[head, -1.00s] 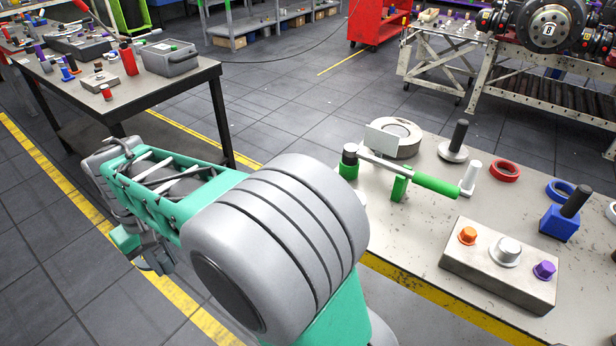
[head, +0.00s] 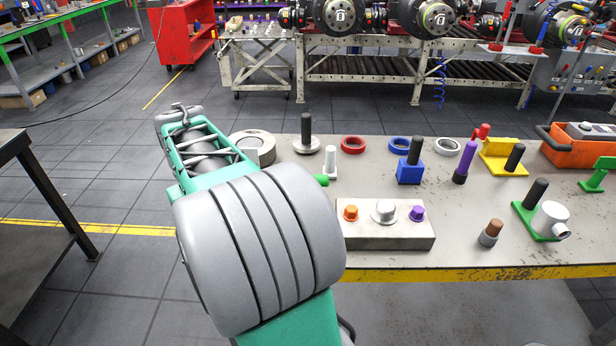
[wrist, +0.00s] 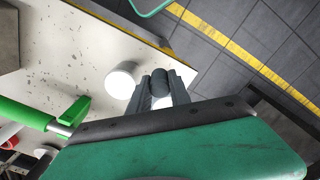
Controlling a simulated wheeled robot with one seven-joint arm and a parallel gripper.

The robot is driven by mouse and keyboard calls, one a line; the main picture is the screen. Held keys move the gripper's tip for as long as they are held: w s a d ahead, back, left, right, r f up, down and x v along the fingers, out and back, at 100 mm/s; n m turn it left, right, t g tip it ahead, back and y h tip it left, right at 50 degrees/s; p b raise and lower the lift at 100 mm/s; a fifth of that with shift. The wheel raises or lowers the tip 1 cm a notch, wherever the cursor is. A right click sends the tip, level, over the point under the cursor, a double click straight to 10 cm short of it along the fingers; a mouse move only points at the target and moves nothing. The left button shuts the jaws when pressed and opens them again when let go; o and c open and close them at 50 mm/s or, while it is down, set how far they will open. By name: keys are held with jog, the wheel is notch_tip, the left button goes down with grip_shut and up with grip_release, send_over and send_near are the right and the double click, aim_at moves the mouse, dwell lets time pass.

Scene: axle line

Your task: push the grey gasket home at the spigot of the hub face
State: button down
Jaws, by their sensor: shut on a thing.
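My gripper (wrist: 163,94) shows in the wrist view, its two dark fingers shut on a dark grey cylinder (wrist: 160,78). A paler part shows below it between the fingers. In the head view my arm hides the gripper. A light grey ring (head: 447,146), which looks like a gasket, lies flat on the workbench beyond the block of knobs. I cannot tell whether it is the task's gasket. Hub faces (head: 437,18) stand in a row on the axle line at the back, well away from my gripper. I cannot make out which spigot is meant.
The bench (head: 470,225) holds a knob block (head: 385,238), red ring (head: 353,144), blue ring (head: 400,144) and several dark-handled tools. In the wrist view a white round piece (wrist: 120,82) and a green handle (wrist: 25,114) lie near my gripper.

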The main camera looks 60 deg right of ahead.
jog(key=s+d+r+m+p, duration=0.1)
jog(key=s+d+r+m, duration=0.1)
jog(key=s+d, duration=0.65)
jog(key=s+d+r+m, duration=0.3)
jog(key=s+d, duration=0.4)
jog(key=d, duration=0.3)
jog(key=s+d+r+m, duration=0.1)
jog(key=s+d, duration=0.2)
jog(key=s, duration=0.6)
jog(key=s+d+r+m+p, duration=0.1)
jog(key=s+d+r+m, duration=0.1)
jog(key=s, duration=0.7)
jog(key=shift+d+r, duration=0.15)
jog(key=shift+d, duration=0.35)
jog(key=shift+a+f+b, duration=0.2)
jog(key=shift+f+b, duration=1.45)
jog(key=shift+f, duration=1.2)
